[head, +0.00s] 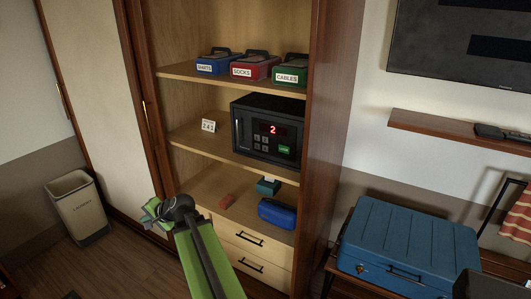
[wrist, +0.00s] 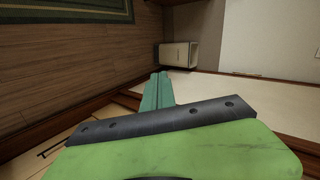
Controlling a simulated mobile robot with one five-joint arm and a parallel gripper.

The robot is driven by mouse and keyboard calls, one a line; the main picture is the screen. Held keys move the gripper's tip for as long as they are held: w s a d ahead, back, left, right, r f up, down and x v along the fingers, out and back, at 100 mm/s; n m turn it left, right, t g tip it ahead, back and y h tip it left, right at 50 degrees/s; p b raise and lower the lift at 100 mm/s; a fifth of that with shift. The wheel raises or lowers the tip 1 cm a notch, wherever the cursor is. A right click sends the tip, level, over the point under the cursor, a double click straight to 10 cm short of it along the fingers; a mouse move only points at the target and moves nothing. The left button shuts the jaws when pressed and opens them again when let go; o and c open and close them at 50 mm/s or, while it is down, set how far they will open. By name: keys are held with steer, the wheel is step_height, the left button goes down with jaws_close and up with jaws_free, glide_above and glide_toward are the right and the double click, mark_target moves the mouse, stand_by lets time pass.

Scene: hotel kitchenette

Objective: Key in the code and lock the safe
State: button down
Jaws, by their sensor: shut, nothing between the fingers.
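The dark safe (head: 267,128) stands on the middle shelf of the open wardrobe, with its door closed as far as I can see. Its red display shows a 2. Below the display are a few small grey keys (head: 260,144) and a green button (head: 284,149). A small white card (head: 208,126) reading what looks like 242 stands on the same shelf, left of the safe. My gripper (head: 150,213) is shut and empty, low in front of the wardrobe, below and left of the safe. In the wrist view its fingers (wrist: 158,92) are together, pointing toward the floor area.
Blue, red and green labelled boxes (head: 214,66) sit on the upper shelf. A blue case (head: 277,213) and smaller items lie on the lower shelf, above drawers (head: 247,252). A laundry bin (head: 77,208) stands left; a blue suitcase (head: 408,247) is at right.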

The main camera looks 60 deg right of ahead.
mark_target(265, 148)
steer(key=s+d+r+m+t+h, duration=0.1)
steer(key=s+d+r+m+h, duration=0.2)
steer(key=d, duration=0.4)
steer(key=s+d+r+m+t+h+b, duration=0.15)
steer(key=d+m, duration=0.25)
steer(key=d, duration=0.4)
steer(key=s+d+r+m+t+h+p, duration=0.1)
steer(key=s+d+r+m+h, duration=0.2)
steer(key=d, duration=0.4)
steer(key=s+d+r+m+g+h+b, duration=0.1)
steer(key=s+d+r+m+g+h, duration=0.1)
steer(key=s+d+m+h, duration=0.3)
steer(key=s+d+m, duration=0.4)
steer(key=s+d, duration=0.4)
steer(key=d, duration=0.1)
steer(key=shift+d+r+h, duration=0.15)
steer(key=shift+r+h, duration=0.15)
steer(key=shift+h, duration=0.05)
steer(key=d, duration=0.8)
steer(key=shift+w+d, duration=0.1)
steer(key=shift+d, duration=0.3)
steer(key=shift+d, duration=0.45)
